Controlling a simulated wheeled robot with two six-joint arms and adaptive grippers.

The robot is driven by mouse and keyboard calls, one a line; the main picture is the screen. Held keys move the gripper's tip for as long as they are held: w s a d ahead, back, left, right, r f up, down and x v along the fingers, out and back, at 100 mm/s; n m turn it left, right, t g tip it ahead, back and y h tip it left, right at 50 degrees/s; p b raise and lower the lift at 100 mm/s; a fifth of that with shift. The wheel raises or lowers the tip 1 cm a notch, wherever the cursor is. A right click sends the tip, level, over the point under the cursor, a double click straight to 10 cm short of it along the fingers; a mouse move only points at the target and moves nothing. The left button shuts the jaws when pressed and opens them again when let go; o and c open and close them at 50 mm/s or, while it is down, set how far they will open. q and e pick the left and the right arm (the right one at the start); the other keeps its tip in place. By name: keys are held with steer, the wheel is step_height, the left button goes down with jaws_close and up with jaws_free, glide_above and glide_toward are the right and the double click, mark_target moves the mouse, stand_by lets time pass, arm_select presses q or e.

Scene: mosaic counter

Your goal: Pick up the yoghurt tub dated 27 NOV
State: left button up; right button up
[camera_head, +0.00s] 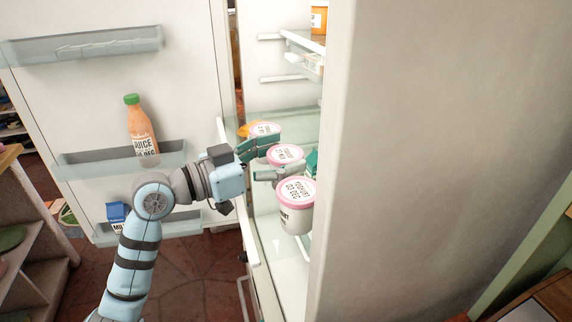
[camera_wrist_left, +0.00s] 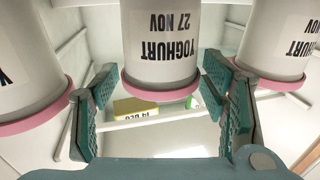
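The yoghurt tub dated 27 NOV (camera_head: 286,152) is white with a pink-rimmed lid and stands between two similar tubs on a fridge shelf. In the left wrist view, upside down, its label (camera_wrist_left: 160,45) reads YOGHURT 27 NOV. My left gripper (camera_head: 290,159) is open, one finger on each side of this tub, with gaps visible in the wrist view. The front tub (camera_head: 296,212) reads 03 DEC. The rear tub (camera_head: 265,129) is partly hidden by a finger and its date is unclear. My right gripper is not in view.
The open fridge door (camera_head: 190,100) on the left holds a juice bottle (camera_head: 141,130) and a blue carton (camera_head: 117,215). The fridge side wall (camera_head: 400,160) is close on the right.

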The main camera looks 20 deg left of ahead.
arm_select(q)
steer(key=shift+a, duration=0.1)
steer(key=c, duration=1)
steer(key=shift+o, duration=0.2)
steer(key=shift+r, duration=0.1)
